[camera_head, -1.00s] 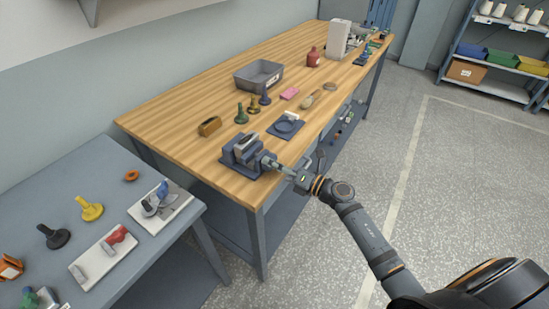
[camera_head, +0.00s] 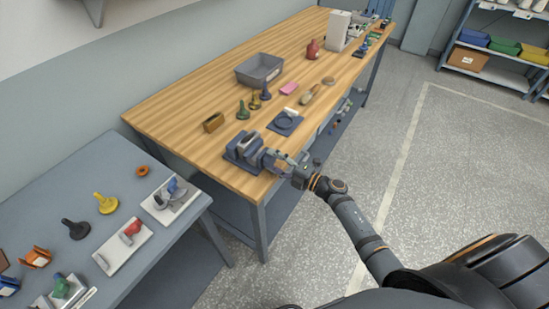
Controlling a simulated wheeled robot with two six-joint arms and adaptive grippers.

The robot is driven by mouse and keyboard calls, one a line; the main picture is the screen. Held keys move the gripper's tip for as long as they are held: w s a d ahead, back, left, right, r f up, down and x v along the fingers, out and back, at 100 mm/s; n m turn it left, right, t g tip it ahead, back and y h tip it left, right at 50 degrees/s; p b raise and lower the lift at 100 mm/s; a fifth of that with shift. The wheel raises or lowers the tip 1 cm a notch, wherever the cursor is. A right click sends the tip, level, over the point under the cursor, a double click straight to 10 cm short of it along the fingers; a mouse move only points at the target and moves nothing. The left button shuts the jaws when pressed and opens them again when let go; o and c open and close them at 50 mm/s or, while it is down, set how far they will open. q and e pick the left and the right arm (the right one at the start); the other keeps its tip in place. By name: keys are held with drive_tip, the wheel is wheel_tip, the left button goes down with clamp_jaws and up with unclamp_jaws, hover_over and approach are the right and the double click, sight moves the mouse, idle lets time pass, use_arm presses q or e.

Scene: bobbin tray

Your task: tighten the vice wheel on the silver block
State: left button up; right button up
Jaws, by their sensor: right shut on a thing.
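The blue-grey vice (camera_head: 238,155) stands at the near edge of the wooden workbench, with its jaws upward. The silver block (camera_head: 250,139) appears as a light piece at the top of the vice, between its jaws. My right gripper (camera_head: 277,160) reaches in from the right at the vice's front side. It is shut on the vice wheel, which its fingers mostly hide. My left gripper is out of view.
A grey side table (camera_head: 45,205) at left holds clamps and knobs. Floor is clear at right.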

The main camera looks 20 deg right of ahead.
drive_tip(key=shift+m, duration=0.5)
drive_tip(key=o, duration=1.2)
drive_tip(key=v, duration=1.2)
drive_tip(key=shift+d, duration=0.1)
